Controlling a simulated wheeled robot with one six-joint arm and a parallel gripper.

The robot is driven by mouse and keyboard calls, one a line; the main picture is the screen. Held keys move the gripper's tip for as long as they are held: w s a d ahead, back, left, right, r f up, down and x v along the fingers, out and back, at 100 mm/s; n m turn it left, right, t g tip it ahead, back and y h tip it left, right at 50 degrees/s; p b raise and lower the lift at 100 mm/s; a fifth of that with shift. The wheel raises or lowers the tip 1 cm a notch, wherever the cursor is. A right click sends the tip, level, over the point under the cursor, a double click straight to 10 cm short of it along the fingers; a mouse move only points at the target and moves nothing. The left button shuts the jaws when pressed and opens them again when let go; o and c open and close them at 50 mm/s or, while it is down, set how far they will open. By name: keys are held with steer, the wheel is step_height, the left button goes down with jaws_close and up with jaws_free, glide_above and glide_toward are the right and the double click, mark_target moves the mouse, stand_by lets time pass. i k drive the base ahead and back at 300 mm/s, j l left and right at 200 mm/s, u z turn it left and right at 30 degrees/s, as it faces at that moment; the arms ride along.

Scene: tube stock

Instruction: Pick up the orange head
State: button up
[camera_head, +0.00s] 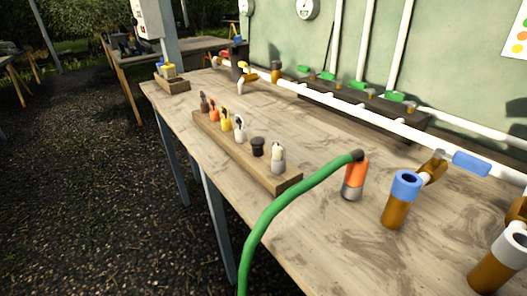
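A small orange head (214,114) stands in a row of heads on a low wooden rack (288,182) on the table. It is second from the rack's far end, between a brown head (204,102) and a yellow head (226,122). It is small in the picture, so its fine shape is hard to tell. Nearer along the rack are a white head (239,130), a black one (258,147) and a pale grey one (277,160). A larger orange cylinder with a grey base (354,179) stands apart on the table. My gripper is not in view.
A green hose (290,205) rises from the bottom edge to the orange cylinder's top. Blue-and-brown fittings (397,208) and a white pipe (350,113) lie to the right. A dark tray (415,127) lies along the wall. Dark gravel ground (90,190) is open at left.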

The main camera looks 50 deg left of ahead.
mark_target(215, 114)
steer(key=u, duration=1.6)
steer(key=i+l, duration=0.15)
steer(key=i, duration=0.5)
